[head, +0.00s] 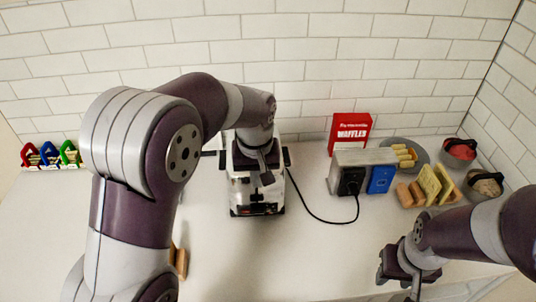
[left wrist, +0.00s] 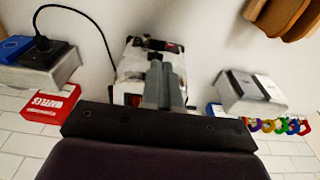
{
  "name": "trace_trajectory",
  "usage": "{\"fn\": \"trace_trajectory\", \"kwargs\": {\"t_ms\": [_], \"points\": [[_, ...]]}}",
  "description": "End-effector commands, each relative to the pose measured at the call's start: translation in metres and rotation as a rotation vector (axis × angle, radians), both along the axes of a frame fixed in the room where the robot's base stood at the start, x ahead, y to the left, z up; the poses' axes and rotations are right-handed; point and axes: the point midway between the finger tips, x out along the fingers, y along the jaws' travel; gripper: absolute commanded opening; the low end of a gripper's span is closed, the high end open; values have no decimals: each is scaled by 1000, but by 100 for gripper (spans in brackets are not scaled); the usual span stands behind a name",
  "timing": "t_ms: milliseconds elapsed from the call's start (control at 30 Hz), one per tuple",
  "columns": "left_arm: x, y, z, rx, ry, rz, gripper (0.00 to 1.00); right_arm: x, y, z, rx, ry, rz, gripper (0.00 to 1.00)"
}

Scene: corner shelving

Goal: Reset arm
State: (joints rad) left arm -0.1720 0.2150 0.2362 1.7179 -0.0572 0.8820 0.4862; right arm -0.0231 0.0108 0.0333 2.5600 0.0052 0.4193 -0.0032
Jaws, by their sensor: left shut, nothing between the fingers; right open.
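My left arm reaches in from the left in the head view. Its gripper (head: 266,178) points down over a white and black appliance (head: 247,200); the fingers are shut and empty. In the left wrist view the shut fingers (left wrist: 166,68) overlap the appliance (left wrist: 130,64), and I cannot tell whether they touch it. My right gripper (head: 392,278) is at the lower right, open and empty, over the front of the counter.
A grey box (head: 362,158) with a black plug and blue panel stands right of the appliance, its cable on the counter. Behind it is a red waffles box (head: 350,128). A grey plate (head: 418,150), bread slices (head: 430,184) and bowls (head: 485,185) crowd the right. Coloured holders (head: 50,155) stand far left.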

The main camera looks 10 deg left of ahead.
Motion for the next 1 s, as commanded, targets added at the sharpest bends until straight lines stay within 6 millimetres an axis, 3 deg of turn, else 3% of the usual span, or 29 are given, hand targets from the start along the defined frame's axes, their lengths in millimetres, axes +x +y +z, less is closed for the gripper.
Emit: {"fn": "trace_trajectory", "kwargs": {"t_ms": [167, 233, 400, 500, 600, 1000], "points": [[4, -1, 0, 0, -18, -44, 0, 0, 0, 0, 0, 0, 0, 42], [-7, -1, -17, 0, -25, -150, 0, 0, 0, 0, 0, 0, 0, 42], [-79, 22, -60, 2, -28, -329, 0, 0, 0, -12, 0, 0, 0, 42], [-124, 37, -77, 2, -21, -357, 0, 0, 0, -19, 0, 0, 0, 42], [-154, 47, -85, -1, -7, -330, 0, 0, 0, -23, 0, 0, 0, 42], [-156, 53, -82, 0, -18, -302, 0, 0, 0, -24, 0, 0, 0, 42]]}}
